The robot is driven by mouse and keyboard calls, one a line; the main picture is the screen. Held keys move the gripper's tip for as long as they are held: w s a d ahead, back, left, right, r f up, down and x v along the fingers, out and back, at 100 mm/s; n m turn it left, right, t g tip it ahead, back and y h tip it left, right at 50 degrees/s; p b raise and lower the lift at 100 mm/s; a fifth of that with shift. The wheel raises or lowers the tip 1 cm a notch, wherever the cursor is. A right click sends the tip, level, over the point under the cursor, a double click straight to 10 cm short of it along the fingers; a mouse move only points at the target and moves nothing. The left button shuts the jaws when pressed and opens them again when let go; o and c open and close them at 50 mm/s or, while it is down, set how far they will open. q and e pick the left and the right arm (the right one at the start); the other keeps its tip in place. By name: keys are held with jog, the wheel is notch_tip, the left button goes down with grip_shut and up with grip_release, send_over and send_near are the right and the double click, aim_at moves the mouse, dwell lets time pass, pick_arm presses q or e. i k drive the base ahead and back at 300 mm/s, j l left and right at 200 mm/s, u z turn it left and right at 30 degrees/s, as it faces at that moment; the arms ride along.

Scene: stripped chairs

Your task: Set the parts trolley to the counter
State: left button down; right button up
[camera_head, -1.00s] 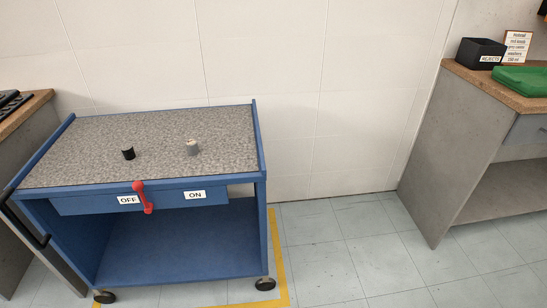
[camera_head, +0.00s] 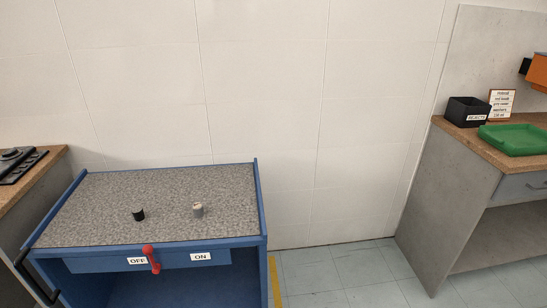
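The parts trolley (camera_head: 95,212) is blue with a speckled grey top and stands at the lower left, apart from both counters. A black cylinder (camera_head: 138,214) and a grey cylinder with a tan top (camera_head: 198,210) stand on it. A red lever (camera_head: 151,259) on its front sits between an OFF label (camera_head: 137,261) and an ON label (camera_head: 201,256), nearer OFF. A black handle (camera_head: 36,281) is on its left side. The right counter (camera_head: 456,139) has a brown top and grey sides. Neither of my grippers is in view.
On the right counter are a black REJECTS bin (camera_head: 467,111), a text card (camera_head: 502,104) and a green tray (camera_head: 515,140). Another counter (camera_head: 38,185) is at the left. Yellow floor tape (camera_head: 276,280) runs beside the trolley. Tiled floor (camera_head: 340,272) lies clear between trolley and right counter.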

aim_at(87, 248)
jog(key=u, duration=1.15)
jog(key=i+j, duration=0.1)
jog(key=i, duration=0.3)
jog(key=i+j+z, duration=0.1)
jog(key=i, duration=0.3)
jog(key=i+j, duration=0.15)
jog(key=i, duration=0.25)
